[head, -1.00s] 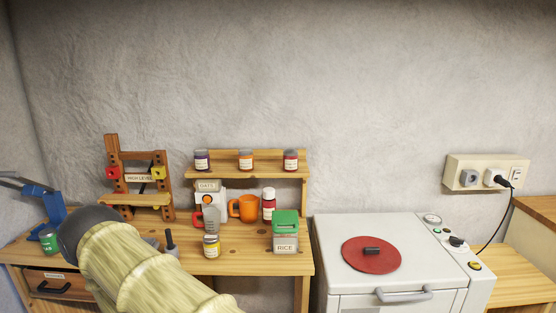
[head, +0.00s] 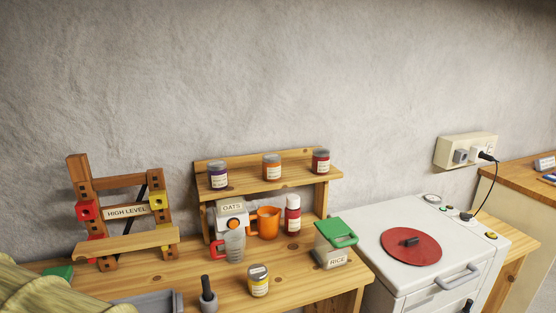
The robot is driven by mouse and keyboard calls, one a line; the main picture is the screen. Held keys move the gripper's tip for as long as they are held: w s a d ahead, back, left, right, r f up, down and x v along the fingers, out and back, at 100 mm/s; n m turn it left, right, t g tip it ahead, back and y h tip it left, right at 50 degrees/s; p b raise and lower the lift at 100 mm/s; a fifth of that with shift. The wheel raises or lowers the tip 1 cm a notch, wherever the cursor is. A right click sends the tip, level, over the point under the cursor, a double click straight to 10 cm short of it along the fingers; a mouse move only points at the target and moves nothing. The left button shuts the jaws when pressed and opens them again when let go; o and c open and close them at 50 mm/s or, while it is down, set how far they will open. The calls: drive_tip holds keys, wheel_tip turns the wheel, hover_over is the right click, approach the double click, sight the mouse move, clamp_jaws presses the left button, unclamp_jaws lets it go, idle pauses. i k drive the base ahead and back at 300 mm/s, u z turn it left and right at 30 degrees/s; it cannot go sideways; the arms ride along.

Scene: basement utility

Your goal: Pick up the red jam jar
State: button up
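Three small labelled jars stand on the top board of the wooden shelf (head: 240,178). The jar with dark red contents (head: 320,162) is at the right end, upright, with a grey lid. An orange jar (head: 272,167) stands in the middle and a purple jar (head: 218,175) at the left. A taller red bottle (head: 292,214) with a white cap stands under the shelf board.
A wooden rack (head: 126,212) is left. A white appliance (head: 445,248) with a red disc is right.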

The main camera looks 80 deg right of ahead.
sight(321, 158)
drive_tip(key=i, duration=1)
drive_tip(key=z, duration=3.1)
